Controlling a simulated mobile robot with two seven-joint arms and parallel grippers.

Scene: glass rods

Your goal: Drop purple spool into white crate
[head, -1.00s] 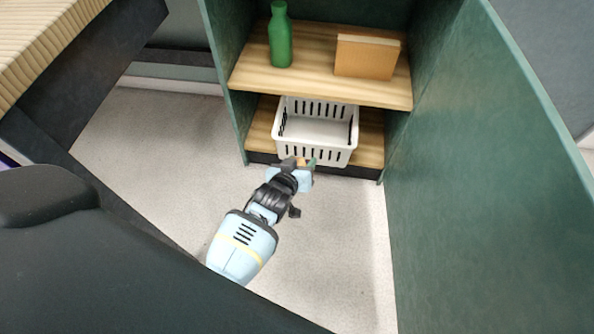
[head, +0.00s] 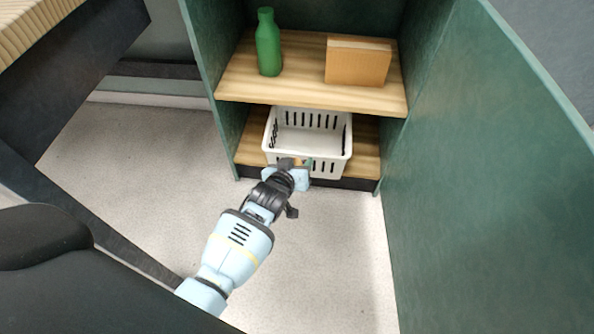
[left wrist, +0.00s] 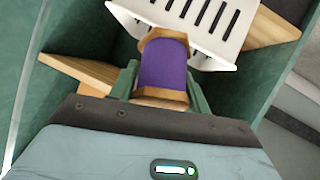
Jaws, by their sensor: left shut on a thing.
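The purple spool (left wrist: 163,68), with brown-orange ends, is held between the green fingertips of my left gripper (left wrist: 160,85) in the left wrist view. The white crate (head: 337,165) is a slotted basket on the lower shelf of the green cabinet; it also shows beyond the spool in the left wrist view (left wrist: 238,40). In the head view my left gripper (head: 298,163) is at the crate's front wall, and only a small bit of the spool shows there. The crate's visible inside looks empty. My right gripper is out of view.
The upper wooden shelf (head: 300,88) hangs above the crate's back, with a green bottle (head: 268,45) and a brown box (head: 357,63) on it. Green cabinet sides stand left and right. A wooden-topped table (head: 30,25) is at the upper left. The floor (head: 330,250) in front is clear.

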